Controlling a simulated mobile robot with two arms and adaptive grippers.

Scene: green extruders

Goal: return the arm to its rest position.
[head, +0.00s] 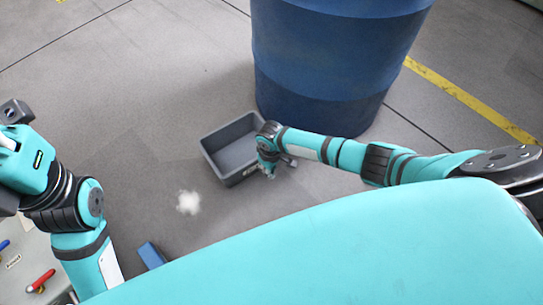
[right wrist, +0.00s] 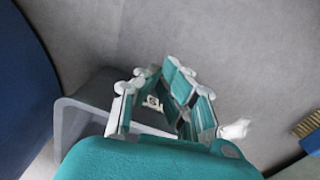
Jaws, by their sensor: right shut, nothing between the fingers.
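My right arm (head: 335,153) reaches in from the right in the head view, its wrist above the right side of the grey bin. My right gripper (head: 271,175) points down beside the bin's right rim, shut and empty. In the right wrist view its teal and grey fingers (right wrist: 168,90) show with nothing held. The grey bin (head: 209,158) stands empty on the floor; part of its wall also shows in the right wrist view (right wrist: 75,122). My left arm (head: 80,240) is folded up at the left edge, and its fingers are out of the picture.
A big blue barrel (head: 330,70) stands right behind the bin. Red-handled (head: 42,280) and blue-handled tools lie on a surface at lower left. Floor at upper left is clear.

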